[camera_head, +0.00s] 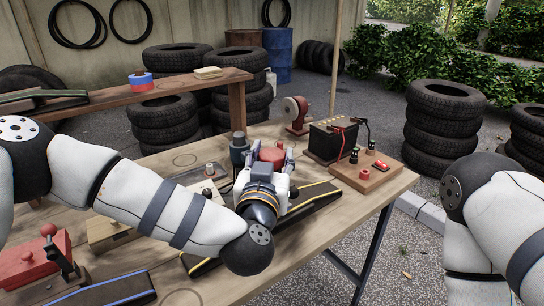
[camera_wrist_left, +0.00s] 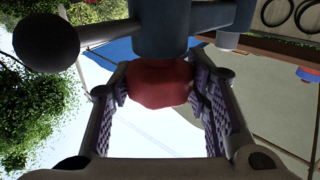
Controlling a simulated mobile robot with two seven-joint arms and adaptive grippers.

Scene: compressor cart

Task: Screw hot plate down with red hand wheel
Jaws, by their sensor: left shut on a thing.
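My left gripper (camera_head: 272,162) is over the middle of the workbench, its fingers on either side of the red hand wheel (camera_head: 271,154). In the left wrist view the lobed red wheel (camera_wrist_left: 160,83) sits between the two ribbed purple-grey finger pads, and the gripper is shut on it. A thick blue-grey cylinder with side arms (camera_wrist_left: 165,30) is right beside the wheel in that view. I cannot make out the hot plate for certain; my left arm and gripper cover much of that area. My right arm shows at the right edge, but its gripper is out of view.
A black battery-like box (camera_head: 332,138) and a wooden board with a red part (camera_head: 367,175) stand to the right on the bench. A dark grey post (camera_head: 239,150) is close left of the gripper. A raised wooden shelf (camera_head: 190,83) runs behind on the left.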

